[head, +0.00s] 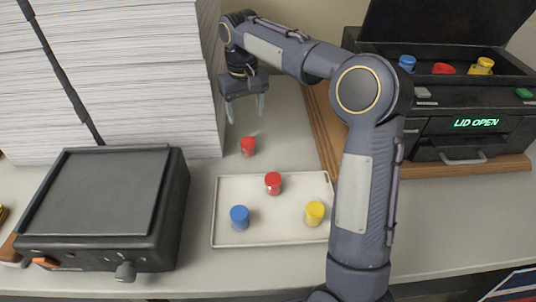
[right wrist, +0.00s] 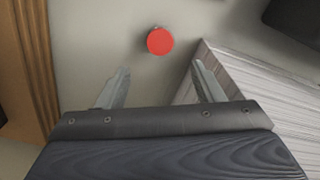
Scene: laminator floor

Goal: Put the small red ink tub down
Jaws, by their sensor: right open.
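A small red ink tub (head: 248,147) stands on the bare table just behind the tray. It also shows in the right wrist view (right wrist: 160,41), beyond my fingertips and apart from them. A second red tub (head: 273,183) stands on the cream tray (head: 262,236). My right gripper (head: 245,108) is open and empty, above and behind the loose red tub, with its fingers pointing down; it also shows in the right wrist view (right wrist: 158,78). My left gripper is not in view.
A blue tub (head: 239,217) and a yellow tub (head: 314,213) share the tray. Tall paper stacks (head: 120,80) stand close left of my gripper. A black machine (head: 105,205) is front left. The laminator (head: 455,110), lid open, holds blue, red and yellow tubs at right.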

